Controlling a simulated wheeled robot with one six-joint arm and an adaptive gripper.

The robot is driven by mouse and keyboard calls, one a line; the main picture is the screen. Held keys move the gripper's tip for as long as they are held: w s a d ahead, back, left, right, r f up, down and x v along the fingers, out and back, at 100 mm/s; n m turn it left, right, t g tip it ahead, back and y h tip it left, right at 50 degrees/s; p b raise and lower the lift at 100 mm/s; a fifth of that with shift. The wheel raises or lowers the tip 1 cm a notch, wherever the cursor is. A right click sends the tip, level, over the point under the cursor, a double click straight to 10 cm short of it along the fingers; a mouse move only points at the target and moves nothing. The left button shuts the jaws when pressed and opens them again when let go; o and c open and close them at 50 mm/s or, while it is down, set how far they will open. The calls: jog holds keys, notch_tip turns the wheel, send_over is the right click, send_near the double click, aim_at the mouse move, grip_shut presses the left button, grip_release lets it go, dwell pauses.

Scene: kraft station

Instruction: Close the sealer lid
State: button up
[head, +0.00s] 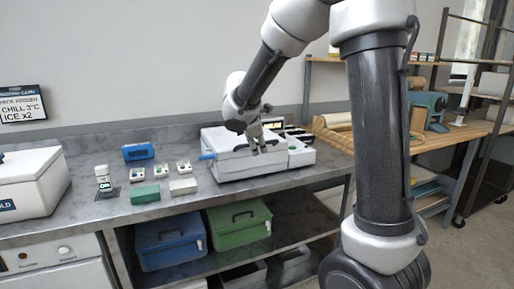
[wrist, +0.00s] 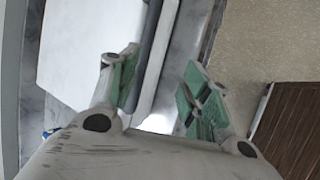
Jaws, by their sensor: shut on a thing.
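The sealer (head: 226,165) is a white box on the grey counter, with a light lid and a blue part at its left. My gripper (head: 258,148) is over its top, at a dark handle-like bar on the lid. In the wrist view my gripper (wrist: 160,92) has green-padded fingers on either side of a grey bar (wrist: 152,65) along the edge of a white panel (wrist: 85,45). The fingers are shut on this bar, which looks like the lid handle. The lid looks low over the body; my arm hides part of it, and I cannot tell whether it is fully down.
Small green, white and blue packs (head: 145,194) lie on the counter left of the sealer. A white cooler box (head: 30,188) stands at far left. Blue (head: 170,240) and green (head: 240,224) bins sit on the shelf below. A wooden bench (head: 450,134) is at right.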

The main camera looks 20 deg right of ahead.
jog(key=v, duration=0.8)
jog(key=shift+r, duration=0.25)
jog(key=shift+a, duration=0.15)
jog(key=s+d+f+m+y, duration=0.1)
jog(key=s+d+m+y, duration=0.1)
jog(key=s+m, duration=0.6)
jog(key=s+d+f+m+g+y, duration=0.1)
jog(key=s+d+m, duration=0.3)
jog(key=s, duration=1.7)
jog(key=f+m+y, duration=0.1)
jog(key=m, duration=0.3)
jog(key=shift+s+d+m+g+y, duration=0.25)
jog(key=shift+s+m+g+y, duration=0.05)
jog(key=shift+s+y, duration=0.1)
